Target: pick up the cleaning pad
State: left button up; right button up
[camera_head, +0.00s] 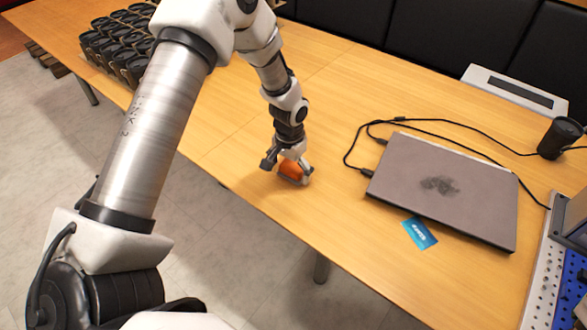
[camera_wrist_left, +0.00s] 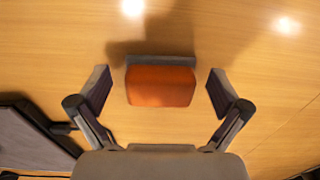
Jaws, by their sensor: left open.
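The cleaning pad (camera_head: 291,171) is a small orange block with a dark grey layer along one side, lying on the wooden table. In the left wrist view the pad (camera_wrist_left: 160,86) lies between the two fingers, with a gap on each side. My left gripper (camera_head: 286,172) is open around the pad, pointing down from above it. It also shows open in the left wrist view (camera_wrist_left: 159,92). I cannot tell its exact height above the table. My right gripper is not in view.
A closed grey laptop (camera_head: 440,190) with black cables lies right of the pad, beside a blue card (camera_head: 419,233). A black cup (camera_head: 559,138) stands at the far right. Several dark mugs (camera_head: 118,45) fill the far left. Table around the pad is clear.

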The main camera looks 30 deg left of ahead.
aim_at(289, 170)
pick_arm(q)
jog(key=shift+a+f, duration=0.1)
jog(key=shift+f, duration=0.1)
jog(key=c, duration=1.2)
jog(key=shift+r, duration=0.15)
jog(key=shift+r, duration=0.25)
jog(key=r, duration=0.2)
jog(key=shift+s+r, duration=0.2)
jog(key=shift+r, duration=0.2)
jog(key=s+d+r+b, duration=0.1)
jog(key=s+b, duration=0.5)
jog(key=s, duration=0.9)
jog(key=shift+s+d+r, duration=0.2)
jog(key=shift+s+d, duration=0.1)
jog(key=shift+d, duration=0.2)
